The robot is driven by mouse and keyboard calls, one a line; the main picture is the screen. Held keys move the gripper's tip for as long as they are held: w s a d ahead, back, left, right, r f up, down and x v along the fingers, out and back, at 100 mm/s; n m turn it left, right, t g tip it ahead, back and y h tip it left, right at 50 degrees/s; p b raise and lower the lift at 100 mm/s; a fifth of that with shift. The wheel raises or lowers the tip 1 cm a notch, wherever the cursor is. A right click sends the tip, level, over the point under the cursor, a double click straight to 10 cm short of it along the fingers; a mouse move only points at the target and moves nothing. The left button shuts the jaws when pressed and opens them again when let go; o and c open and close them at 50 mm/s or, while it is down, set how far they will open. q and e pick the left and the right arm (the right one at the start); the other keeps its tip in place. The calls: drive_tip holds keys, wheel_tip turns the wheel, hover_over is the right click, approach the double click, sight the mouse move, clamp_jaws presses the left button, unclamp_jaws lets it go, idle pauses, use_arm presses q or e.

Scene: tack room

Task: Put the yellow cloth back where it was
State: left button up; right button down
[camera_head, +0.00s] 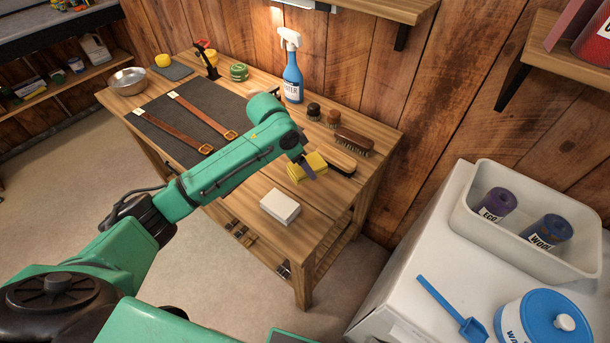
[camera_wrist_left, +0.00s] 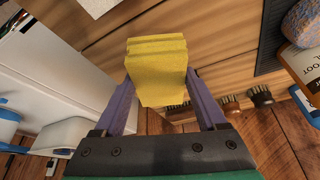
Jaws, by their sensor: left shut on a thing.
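The yellow cloth (camera_head: 307,167) is a folded block near the right end of the wooden workbench (camera_head: 240,196). My left gripper (camera_head: 311,168) is shut on the cloth, and its arm reaches in from the left. In the left wrist view the cloth (camera_wrist_left: 157,70) sits between the two purple fingers of my left gripper (camera_wrist_left: 160,95). I cannot tell whether the cloth touches the bench top. My right gripper is not in view.
A white block (camera_head: 280,207) lies in front of the cloth. Brushes (camera_head: 354,141) and a blue spray bottle (camera_head: 292,72) stand behind it. Leather straps (camera_head: 205,118) lie on a dark mat. A white bin (camera_head: 535,262) sits on the white unit at right.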

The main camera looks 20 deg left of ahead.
sight(304, 186)
use_arm(q)
wheel_tip(304, 186, down, 6)
drive_tip(key=shift+a+r, duration=0.1)
drive_tip(key=shift+r, duration=0.05)
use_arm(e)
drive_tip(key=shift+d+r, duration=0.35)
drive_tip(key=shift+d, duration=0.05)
use_arm(q)
drive_tip(key=shift+f, duration=0.2)
drive_tip(key=o, duration=1.4)
drive_tip(key=shift+r, duration=0.1)
drive_tip(key=v, duration=1.2)
drive_tip(key=shift+r, duration=0.1)
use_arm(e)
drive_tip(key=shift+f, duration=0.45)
